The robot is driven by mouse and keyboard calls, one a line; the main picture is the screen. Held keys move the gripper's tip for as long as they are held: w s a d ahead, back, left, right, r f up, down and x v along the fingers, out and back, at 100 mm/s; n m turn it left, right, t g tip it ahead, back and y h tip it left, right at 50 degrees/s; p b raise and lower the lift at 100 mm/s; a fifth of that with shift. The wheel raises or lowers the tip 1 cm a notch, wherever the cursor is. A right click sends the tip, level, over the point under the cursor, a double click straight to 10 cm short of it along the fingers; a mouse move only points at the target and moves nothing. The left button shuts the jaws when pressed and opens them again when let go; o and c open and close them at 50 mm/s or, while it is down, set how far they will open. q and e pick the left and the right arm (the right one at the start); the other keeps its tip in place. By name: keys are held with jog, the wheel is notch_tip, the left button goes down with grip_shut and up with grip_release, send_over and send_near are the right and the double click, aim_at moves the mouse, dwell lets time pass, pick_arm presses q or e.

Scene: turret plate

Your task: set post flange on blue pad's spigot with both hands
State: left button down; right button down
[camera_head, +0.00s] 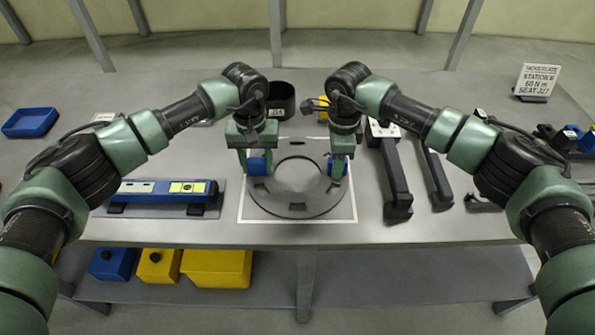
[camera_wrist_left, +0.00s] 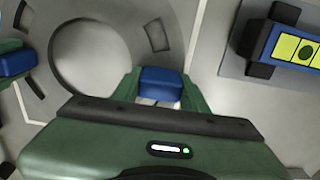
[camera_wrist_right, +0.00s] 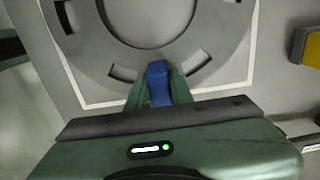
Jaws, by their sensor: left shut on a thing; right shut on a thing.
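A flat grey ring with slots and a large round hole, seemingly the post flange (camera_head: 298,210), lies level inside a white square outline; I cannot tell if it touches the table. My left gripper (camera_head: 256,165) is shut on a blue block at its left side, which shows in the left wrist view (camera_wrist_left: 160,83). My right gripper (camera_head: 338,168) is shut on a blue block at its right side, which shows in the right wrist view (camera_wrist_right: 158,82). I cannot make out a blue pad or a spigot; only grey shows through the hole.
A blue bar with a yellow-green label (camera_head: 165,190) lies left of the outline. A black cylinder (camera_head: 280,100) stands behind. Dark long tools (camera_head: 396,185) lie to the right. A blue tray (camera_head: 30,122) sits far left. Blue and yellow boxes (camera_head: 215,267) are on the lower shelf.

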pick_arm(q)
jog(key=shift+w+r, duration=0.15)
jog(key=shift+r, duration=0.1)
pick_arm(e)
jog(key=shift+w+r, duration=0.15)
jog(key=shift+r, duration=0.05)
